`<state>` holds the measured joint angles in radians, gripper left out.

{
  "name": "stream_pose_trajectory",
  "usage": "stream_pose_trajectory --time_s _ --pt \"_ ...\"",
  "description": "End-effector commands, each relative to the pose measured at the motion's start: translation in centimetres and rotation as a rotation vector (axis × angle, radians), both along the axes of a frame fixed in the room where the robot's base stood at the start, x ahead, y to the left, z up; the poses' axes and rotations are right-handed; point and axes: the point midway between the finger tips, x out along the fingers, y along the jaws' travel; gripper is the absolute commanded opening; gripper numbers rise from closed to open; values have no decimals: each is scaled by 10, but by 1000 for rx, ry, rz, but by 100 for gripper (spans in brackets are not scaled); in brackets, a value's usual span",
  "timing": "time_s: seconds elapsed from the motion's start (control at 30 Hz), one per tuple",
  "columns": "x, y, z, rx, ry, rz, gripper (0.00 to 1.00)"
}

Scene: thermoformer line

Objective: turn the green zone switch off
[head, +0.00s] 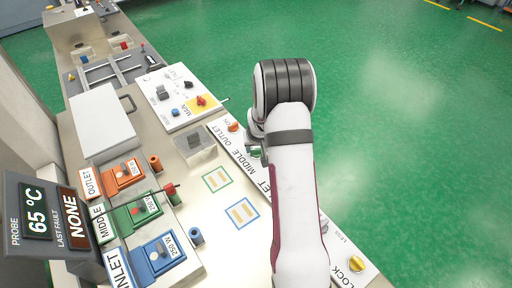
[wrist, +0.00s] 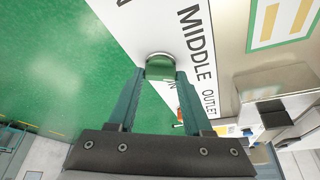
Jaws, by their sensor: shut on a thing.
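The green zone switch (wrist: 160,70) is a round-based green knob on the white label strip, beside the word MIDDLE in the wrist view. My gripper (wrist: 161,77) has its two teal fingers on either side of this knob and is shut on it. The fingers and knob hide most of the ON/OFF lettering around it, so I cannot read the switch's position. In the head view my arm covers most of this spot, and only a bit of the green knob (head: 256,153) shows beside my gripper (head: 256,143).
The orange outlet switch (head: 233,126) sits farther along the same strip, close to my gripper. A yellow lock knob (head: 356,264) is at the near end. Orange, green and blue heater blocks (head: 158,252) stand left, by a probe display (head: 38,212) reading 65 °C and NONE.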

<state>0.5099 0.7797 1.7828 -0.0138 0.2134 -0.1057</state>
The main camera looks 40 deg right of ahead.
Motion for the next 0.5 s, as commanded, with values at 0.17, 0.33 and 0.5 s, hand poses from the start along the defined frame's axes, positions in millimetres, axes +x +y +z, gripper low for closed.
stream_pose_trajectory --time_s 0.17,0.33,0.5 --pt "-1 -3 0 0 0 147 0" --pt "-1 -3 0 -1 0 279 0" --pt "-1 -4 0 -1 0 385 0"
